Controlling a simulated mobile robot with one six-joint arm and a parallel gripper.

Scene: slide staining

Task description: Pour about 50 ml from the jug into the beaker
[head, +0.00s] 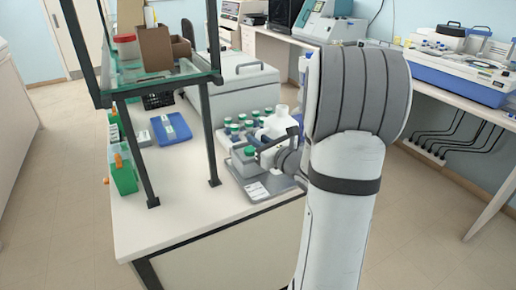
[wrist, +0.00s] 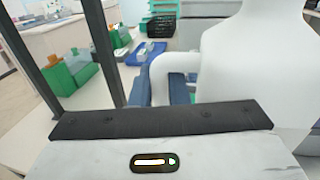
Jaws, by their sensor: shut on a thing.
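The white jug (head: 279,122) stands upright, as far as I can see, among the bottles at the bench's right side in the head view. In the wrist view the jug (wrist: 255,65) fills the right side, close up, with its handle (wrist: 172,62) curving to the left. My gripper (head: 270,143) is at the jug's near side, partly hidden by my arm. In the wrist view its blue fingers (wrist: 168,92) are shut on the jug's handle. The jug's base is hidden, so I cannot tell if it touches anything. I cannot make out a beaker in either view.
Several green-capped bottles (head: 234,129) stand left of the jug. A grey tray (head: 283,183) lies in front. A glass shelf on dark posts (head: 137,150) rises at the left. Bare bench lies between posts.

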